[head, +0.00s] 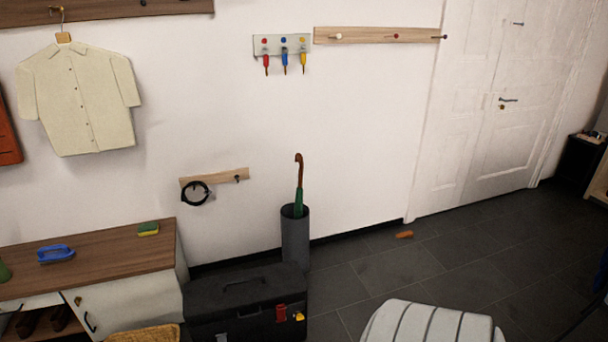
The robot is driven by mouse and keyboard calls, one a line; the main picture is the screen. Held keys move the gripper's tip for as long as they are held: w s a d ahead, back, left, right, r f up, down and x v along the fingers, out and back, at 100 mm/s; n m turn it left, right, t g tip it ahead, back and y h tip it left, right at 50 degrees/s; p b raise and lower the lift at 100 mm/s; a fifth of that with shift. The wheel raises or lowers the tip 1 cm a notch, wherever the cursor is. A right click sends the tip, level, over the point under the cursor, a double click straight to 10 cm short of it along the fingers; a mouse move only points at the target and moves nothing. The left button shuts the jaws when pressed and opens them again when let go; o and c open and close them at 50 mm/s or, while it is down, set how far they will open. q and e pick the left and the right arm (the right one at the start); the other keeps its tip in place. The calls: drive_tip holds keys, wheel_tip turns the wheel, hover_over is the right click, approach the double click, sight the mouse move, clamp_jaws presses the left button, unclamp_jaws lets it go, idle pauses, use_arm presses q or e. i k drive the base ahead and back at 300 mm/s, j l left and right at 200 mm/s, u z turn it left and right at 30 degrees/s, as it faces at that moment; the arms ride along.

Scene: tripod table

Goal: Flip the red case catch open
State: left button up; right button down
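A black case (232,300) with a handle on its lid stands on the floor at the bottom middle of the head view. Its lid looks shut. A red catch (281,312) sits on the right part of its front, beside a small yellow part (299,316). A grey catch (222,338) shows at the lower left of the front, cut by the picture edge. I cannot tell whether the red catch is fastened. The case's lower front is out of view. Neither of my grippers is in view.
A grey umbrella stand (296,240) stands right behind the case. A white cabinet with a wooden top (110,260) is at its left, with a wicker thing (145,333) in front. A white, dark-striped rounded shape (430,322) is at the bottom right. Dark floor between is free.

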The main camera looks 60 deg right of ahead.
sight(280, 313)
drive_tip(key=z, duration=1.65)
